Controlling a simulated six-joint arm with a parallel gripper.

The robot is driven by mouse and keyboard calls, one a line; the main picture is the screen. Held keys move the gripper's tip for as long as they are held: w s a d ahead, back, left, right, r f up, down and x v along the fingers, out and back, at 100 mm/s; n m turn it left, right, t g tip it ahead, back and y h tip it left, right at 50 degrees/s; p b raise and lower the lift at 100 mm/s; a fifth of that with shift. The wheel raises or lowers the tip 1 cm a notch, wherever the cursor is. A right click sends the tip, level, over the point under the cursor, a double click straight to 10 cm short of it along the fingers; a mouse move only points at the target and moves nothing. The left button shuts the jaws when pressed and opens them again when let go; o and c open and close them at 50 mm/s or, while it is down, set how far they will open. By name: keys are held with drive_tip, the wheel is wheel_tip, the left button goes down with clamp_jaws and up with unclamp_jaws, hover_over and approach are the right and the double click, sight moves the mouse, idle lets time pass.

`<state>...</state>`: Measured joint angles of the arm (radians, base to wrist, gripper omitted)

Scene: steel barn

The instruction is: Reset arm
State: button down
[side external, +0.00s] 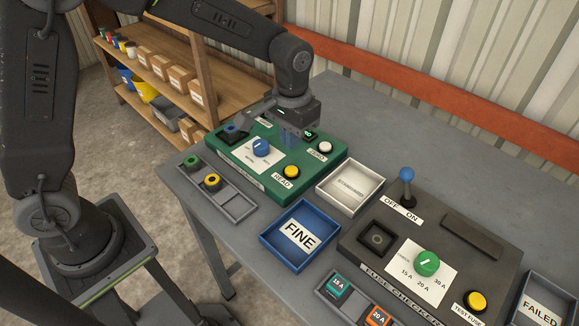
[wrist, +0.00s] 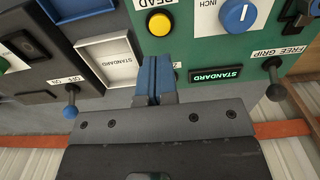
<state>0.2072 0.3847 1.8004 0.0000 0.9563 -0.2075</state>
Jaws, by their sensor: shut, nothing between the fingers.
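My gripper (side external: 290,140) is over the back of the green device (side external: 240,176), its fingers pointing down. In the wrist view the blue fingers (wrist: 154,62) are together with nothing between them. They hang near a small lit display reading STANDARD (wrist: 215,74) and partly cover the panel beside it. I cannot tell whether the fingertips touch the panel. The green device has a blue knob (side external: 261,148), a yellow READ button (side external: 291,171) and a white button (side external: 324,147). My arm reaches in from the left.
The grey table holds a blue FINE tray (side external: 274,246), a white tray (side external: 330,198), a dark fuse checker (side external: 372,258) with an upright blue-tipped lever (side external: 406,176), a FAILED tray (side external: 527,284) and two grey part trays. A wooden shelf (side external: 215,88) stands behind; free table lies at back right.

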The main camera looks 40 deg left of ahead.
drive_tip(key=s+a+r+t, duration=0.2)
drive_tip(key=s+a+r, duration=0.1)
drive_tip(key=s, duration=0.3)
drive_tip(key=s+a+r+t, duration=0.1)
drive_tip(key=s+a+r, duration=0.1)
drive_tip(key=s+r, duration=0.3)
drive_tip(key=s+a+r+t, duration=0.2)
drive_tip(key=s+a+r, duration=0.1)
drive_tip(key=s, duration=0.6)
drive_tip(key=shift+a+r+t, duration=0.3)
drive_tip(key=shift+a+r, duration=0.05)
drive_tip(key=shift+r, duration=0.1)
